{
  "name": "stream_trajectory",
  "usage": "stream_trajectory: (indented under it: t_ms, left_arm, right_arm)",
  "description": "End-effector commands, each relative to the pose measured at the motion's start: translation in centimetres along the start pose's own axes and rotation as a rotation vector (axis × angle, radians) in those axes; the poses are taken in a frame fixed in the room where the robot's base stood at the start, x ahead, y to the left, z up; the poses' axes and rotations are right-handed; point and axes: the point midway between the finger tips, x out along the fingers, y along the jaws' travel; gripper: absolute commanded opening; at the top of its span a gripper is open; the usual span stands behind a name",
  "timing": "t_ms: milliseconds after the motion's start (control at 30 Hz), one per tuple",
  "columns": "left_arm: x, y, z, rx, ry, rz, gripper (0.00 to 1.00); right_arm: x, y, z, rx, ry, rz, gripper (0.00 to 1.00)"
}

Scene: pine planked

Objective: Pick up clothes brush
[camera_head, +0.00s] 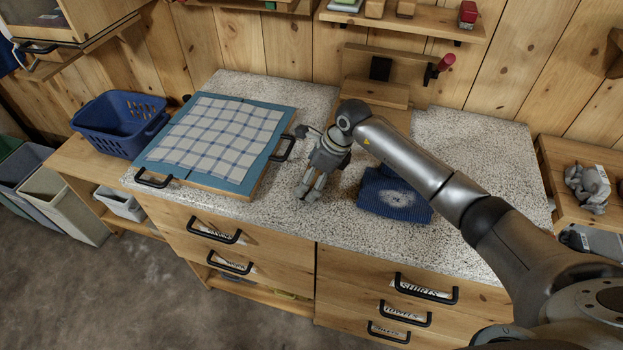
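My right gripper (310,192) hangs from the arm that comes in from the right. It points down over the speckled worktop (280,225), between the blue-framed board and a folded dark blue cloth. Its two fingers look apart, and I see nothing between them. I cannot make out a clothes brush for certain; part of the worktop is hidden behind my arm. The folded blue cloth (408,208) lies right of the gripper with a pale, fuzzy patch on top. My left gripper is not in view.
A blue-framed board (150,160) with checked cloth (215,132) lies left of the gripper. A blue basket (112,140) stands further left. A wooden stand (408,62) with a red-handled item (445,63) is at the back. The worktop's right part (490,150) is clear.

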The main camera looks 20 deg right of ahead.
Motion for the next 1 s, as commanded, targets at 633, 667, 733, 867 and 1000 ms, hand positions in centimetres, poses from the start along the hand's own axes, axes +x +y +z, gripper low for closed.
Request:
stream_trajectory:
  t_ms: [633,667,733,867,1000]
  left_arm:
    - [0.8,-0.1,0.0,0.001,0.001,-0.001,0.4]
    - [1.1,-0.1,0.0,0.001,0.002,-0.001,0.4]
    - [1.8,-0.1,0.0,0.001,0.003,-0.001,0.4]
    - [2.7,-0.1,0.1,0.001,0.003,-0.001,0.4]
    - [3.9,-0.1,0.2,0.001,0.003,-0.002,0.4]
  right_arm:
    - [-0.8,-0.2,0.4,-0.003,-0.003,-0.005,0.68]
    - [-1.1,-0.2,0.4,-0.002,-0.002,-0.005,0.68]
    - [-1.9,-0.2,0.9,-0.005,-0.004,-0.006,0.68]
    - [-4.5,0.5,0.6,-0.003,-0.001,-0.006,0.68]
    - [-8.2,1.8,-0.3,-0.006,-0.002,-0.009,0.68]
